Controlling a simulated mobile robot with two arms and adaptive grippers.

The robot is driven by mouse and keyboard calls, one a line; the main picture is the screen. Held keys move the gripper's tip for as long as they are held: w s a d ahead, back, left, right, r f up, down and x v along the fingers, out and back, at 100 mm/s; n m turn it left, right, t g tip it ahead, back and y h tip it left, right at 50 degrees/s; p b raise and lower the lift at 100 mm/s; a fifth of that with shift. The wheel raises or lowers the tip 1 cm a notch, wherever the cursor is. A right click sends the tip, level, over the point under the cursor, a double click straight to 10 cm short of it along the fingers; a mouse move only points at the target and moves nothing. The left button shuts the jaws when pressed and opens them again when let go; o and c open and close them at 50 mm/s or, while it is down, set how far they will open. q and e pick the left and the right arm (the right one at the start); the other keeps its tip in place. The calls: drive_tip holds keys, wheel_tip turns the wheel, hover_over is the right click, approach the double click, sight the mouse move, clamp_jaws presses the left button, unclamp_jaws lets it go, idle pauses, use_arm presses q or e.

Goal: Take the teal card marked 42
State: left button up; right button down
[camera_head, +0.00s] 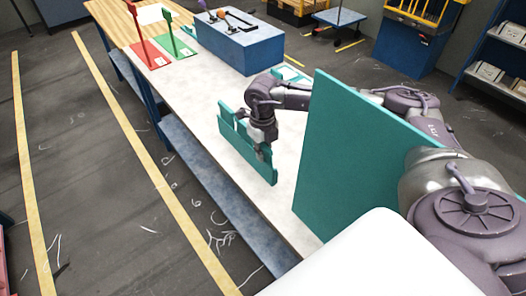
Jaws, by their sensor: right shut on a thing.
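My right gripper (262,148) is over the pale table and shut on a thin teal card (241,138) with a notched upper edge. The card stands tilted on edge, near the table's front side. The gripper covers part of it, and no number 42 can be read on it. A large teal panel (345,165) stands upright at the right and hides part of my right arm. No marking shows on the panel. My left gripper is not in view.
The long pale table (210,90) carries a blue box (240,45), a red stand (150,55) and a green stand (180,48) at its far end. A flat teal piece (290,74) lies behind my forearm. Open floor with yellow lines is at the left.

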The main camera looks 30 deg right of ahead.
drive_tip(key=shift+w+d+r, duration=0.35)
drive_tip(key=shift+d+r, duration=0.15)
drive_tip(key=shift+r, duration=0.15)
drive_tip(key=shift+s+d+r, duration=0.1)
drive_tip(key=shift+s, duration=0.1)
drive_tip(key=shift+s+r, duration=0.2)
drive_tip(key=r+p, duration=0.1)
drive_tip(key=r, duration=0.1)
drive_tip(key=r+p, duration=0.2)
drive_tip(key=r, duration=0.1)
drive_tip(key=shift+a+r+p, duration=0.2)
drive_tip(key=shift+r+p, duration=0.05)
drive_tip(key=shift+p, duration=0.05)
drive_tip(key=shift+w, duration=0.1)
